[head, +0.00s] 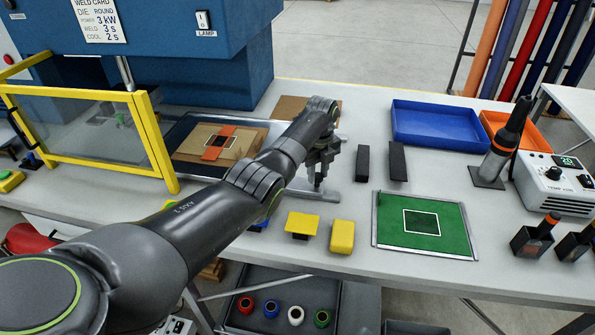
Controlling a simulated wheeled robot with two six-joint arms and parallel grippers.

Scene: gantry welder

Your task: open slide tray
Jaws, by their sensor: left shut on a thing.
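The slide tray (300,191) is a flat grey tray that lies on the bench and reaches out to the right from beside the blue welder (225,65). A brown board (188,148) with an orange cross piece (212,152) and a dark square at its centre lies on it. My left gripper (318,184) points down at the tray's right end and is shut on its handle. The handle is mostly hidden by the fingers, and my left arm covers the near part of the tray. My right gripper is out of view.
A yellow-framed clear guard (95,135) stands left of the tray. Yellow blocks (342,236) sit near the front edge. A blue bin (435,125) is at the back.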

